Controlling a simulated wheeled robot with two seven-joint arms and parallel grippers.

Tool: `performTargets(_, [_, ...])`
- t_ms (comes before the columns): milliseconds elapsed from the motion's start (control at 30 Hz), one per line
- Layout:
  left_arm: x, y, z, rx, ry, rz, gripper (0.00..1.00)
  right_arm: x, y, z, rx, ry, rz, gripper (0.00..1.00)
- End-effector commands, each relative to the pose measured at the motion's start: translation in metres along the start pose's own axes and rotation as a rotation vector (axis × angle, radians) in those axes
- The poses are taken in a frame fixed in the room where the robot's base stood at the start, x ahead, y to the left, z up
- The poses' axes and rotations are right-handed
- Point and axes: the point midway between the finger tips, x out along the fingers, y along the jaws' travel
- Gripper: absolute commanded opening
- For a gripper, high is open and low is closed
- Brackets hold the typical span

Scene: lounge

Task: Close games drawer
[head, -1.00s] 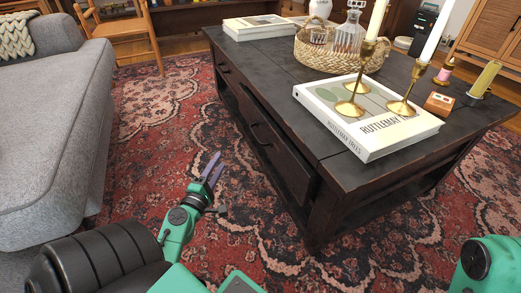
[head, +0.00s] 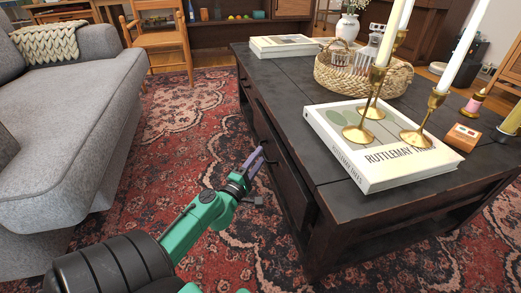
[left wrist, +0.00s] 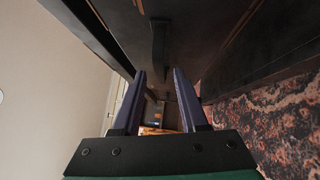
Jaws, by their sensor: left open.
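The dark wooden coffee table (head: 330,215) stands right of centre in the head view. Its drawer (head: 288,182) is on the long left side, and the front stands out a little from the table. My left gripper (head: 258,161) is open and empty, with its purple fingers beside the drawer front near the handle. In the left wrist view the two fingers (left wrist: 160,85) are apart with nothing between them. The dark drawer handle (left wrist: 160,42) shows just beyond the tips. I cannot tell whether the fingers touch the drawer. My right gripper is out of view.
A grey sofa (head: 70,130) stands at the left, with patterned rug (head: 180,125) free between it and the table. On the table are a book (head: 375,165) under brass candlesticks, a woven basket tray (head: 350,80) and another book (head: 283,45). A wooden chair (head: 158,45) stands behind.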

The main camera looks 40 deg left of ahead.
Motion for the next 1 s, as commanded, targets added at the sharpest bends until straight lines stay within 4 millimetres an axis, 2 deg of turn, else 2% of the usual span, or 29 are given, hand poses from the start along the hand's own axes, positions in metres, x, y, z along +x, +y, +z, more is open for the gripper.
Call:
performTargets(133, [0.0154, -0.0005, -0.0007, 0.002, 0.002, 0.000, 0.43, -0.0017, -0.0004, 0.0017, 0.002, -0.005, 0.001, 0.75])
performTargets(367, [0.0165, -0.0014, -0.0006, 0.001, 0.002, -0.001, 0.43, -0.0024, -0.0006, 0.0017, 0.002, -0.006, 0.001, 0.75])
performTargets(467, [0.0164, -0.0013, -0.0005, 0.000, 0.002, -0.001, 0.09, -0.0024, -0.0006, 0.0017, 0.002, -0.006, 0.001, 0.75])
performTargets(500, [0.0163, -0.0014, -0.0006, 0.000, 0.002, -0.001, 0.00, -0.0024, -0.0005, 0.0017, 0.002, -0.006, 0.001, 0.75])
performTargets(1000, [0.0158, -0.0019, -0.0003, 0.000, 0.001, -0.002, 0.00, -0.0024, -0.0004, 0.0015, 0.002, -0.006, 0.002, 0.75])
